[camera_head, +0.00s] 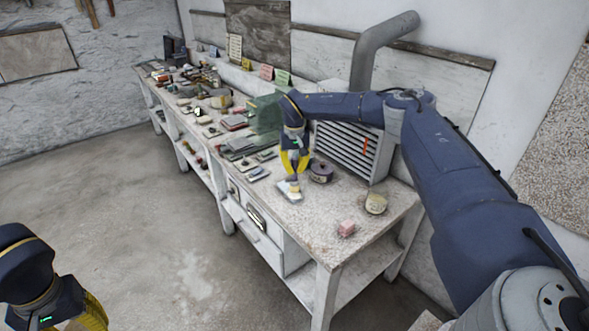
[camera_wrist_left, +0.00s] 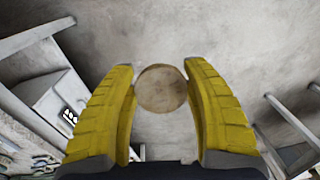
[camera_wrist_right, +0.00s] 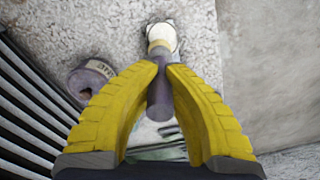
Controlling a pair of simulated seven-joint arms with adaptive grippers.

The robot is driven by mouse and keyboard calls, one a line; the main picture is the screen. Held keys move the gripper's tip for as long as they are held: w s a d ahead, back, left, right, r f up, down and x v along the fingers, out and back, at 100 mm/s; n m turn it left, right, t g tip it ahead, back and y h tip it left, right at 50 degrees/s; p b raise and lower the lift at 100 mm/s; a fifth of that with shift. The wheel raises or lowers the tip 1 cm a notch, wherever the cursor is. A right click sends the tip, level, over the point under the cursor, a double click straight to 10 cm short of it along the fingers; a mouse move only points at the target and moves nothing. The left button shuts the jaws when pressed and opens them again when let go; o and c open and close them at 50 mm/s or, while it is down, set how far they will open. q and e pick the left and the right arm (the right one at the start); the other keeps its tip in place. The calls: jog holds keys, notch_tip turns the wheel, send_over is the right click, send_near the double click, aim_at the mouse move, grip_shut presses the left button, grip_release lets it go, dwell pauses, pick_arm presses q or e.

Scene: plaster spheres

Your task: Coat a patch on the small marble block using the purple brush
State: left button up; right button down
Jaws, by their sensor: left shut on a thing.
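My right gripper (camera_head: 294,172) is over the bench, shut on the purple brush (camera_wrist_right: 158,98). In the right wrist view its dark purple handle sits between the yellow fingers and its pale head points away from me. In the head view the pale brush end is low over a small whitish block (camera_head: 289,196), likely the marble block; I cannot tell whether they touch. My left gripper (camera_wrist_left: 162,100) is off the bench, above the floor, shut on a round tan thing (camera_wrist_left: 161,88). In the head view only part of the left gripper shows at the bottom left.
A purple-grey roll (camera_head: 321,173), a pink block (camera_head: 346,228) and a cream round pot (camera_head: 375,204) are on the workbench (camera_head: 318,222). A slatted grey unit (camera_head: 349,150) stands behind. Many small items crowd the bench's far part. The floor (camera_head: 150,220) is clear.

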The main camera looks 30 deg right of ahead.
jog(key=shift+f, duration=0.6)
jog(key=shift+s, duration=0.1)
dwell(0.3)
jog(key=shift+s, duration=0.55)
jog(key=shift+w, duration=0.15)
dwell(1.5)
jog(key=shift+w, duration=1.2)
jog(key=shift+s, duration=0.1)
